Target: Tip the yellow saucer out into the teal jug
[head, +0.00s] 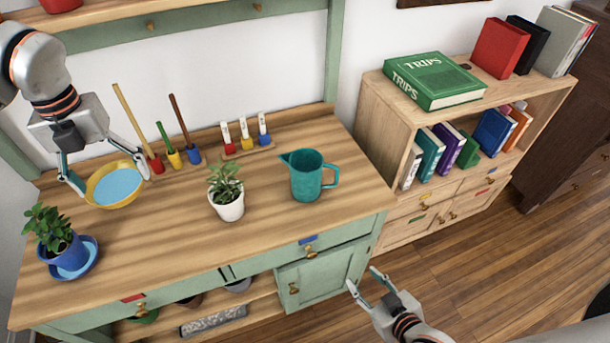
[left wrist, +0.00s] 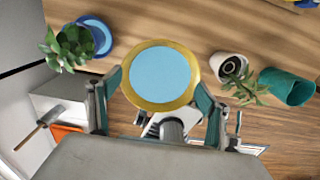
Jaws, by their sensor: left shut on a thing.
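The yellow saucer (head: 104,201) has a flat light-blue surface inside its rim and is held over the left part of the wooden worktop. It also shows in the left wrist view (left wrist: 160,104). My left gripper (head: 108,186) is shut on the saucer, with a finger at each side of it. The saucer looks about level. The teal jug (head: 304,184) stands upright on the worktop to the right, its spout to the left and its handle to the right; it also shows in the left wrist view (left wrist: 288,87). My right gripper (head: 362,283) is open and empty in front of the cabinet.
A potted plant in a white pot (head: 229,208) stands between saucer and jug. A plant in a blue pot (head: 69,252) sits on a blue saucer at the front left. Brushes in a rack (head: 178,157) and a second small rack (head: 248,148) line the back. A bookshelf (head: 393,122) stands right.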

